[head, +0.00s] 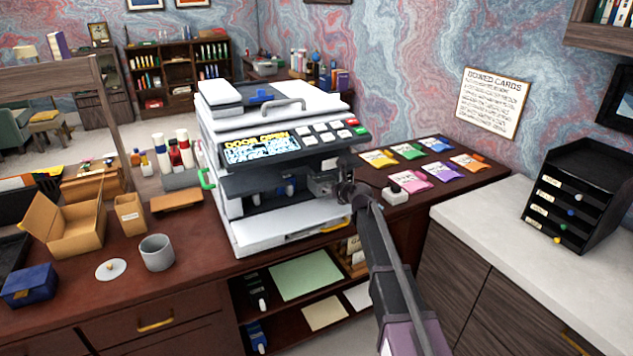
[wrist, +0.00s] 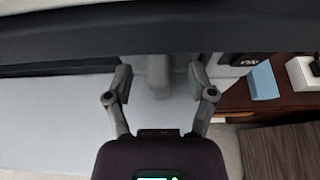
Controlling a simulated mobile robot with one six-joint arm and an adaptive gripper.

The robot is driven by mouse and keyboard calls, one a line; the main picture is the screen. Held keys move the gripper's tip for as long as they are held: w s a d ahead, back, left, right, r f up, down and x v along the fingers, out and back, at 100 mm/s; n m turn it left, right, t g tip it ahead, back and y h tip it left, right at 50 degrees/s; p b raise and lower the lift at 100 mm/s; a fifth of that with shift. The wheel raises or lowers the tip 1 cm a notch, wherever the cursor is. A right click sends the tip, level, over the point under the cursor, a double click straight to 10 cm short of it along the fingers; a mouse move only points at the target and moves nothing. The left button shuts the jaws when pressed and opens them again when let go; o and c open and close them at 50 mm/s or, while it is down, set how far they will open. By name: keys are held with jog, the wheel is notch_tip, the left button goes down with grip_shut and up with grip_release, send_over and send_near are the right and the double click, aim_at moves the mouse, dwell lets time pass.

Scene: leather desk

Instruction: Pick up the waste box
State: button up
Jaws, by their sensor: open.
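The white office machine (head: 265,165) stands on the dark desk, its display reading "DOOR OPEN". Its front is open, with dark space and small blue parts inside. My gripper (head: 325,184) is at the right side of this opening. In the wrist view my gripper (wrist: 160,78) is open, its two fingers on either side of a grey part (wrist: 158,78). I cannot tell whether the fingers touch it. No label shows which part is the waste box; the grey part may be it. The dark upper body of the machine hides what lies deeper.
A white tray (head: 285,225) sticks out below the opening. Coloured packets (head: 411,151) and a small white box (head: 395,194) lie to the right. An open cardboard box (head: 75,235), a grey cup (head: 157,252) and bottles stand to the left. A pale counter (head: 500,225) is at right.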

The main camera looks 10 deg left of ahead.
jog(key=shift+w+a+f, duration=0.15)
jog(key=shift+w+a, duration=0.05)
jog(key=shift+w, duration=0.15)
dwell(0.3)
grip_shut()
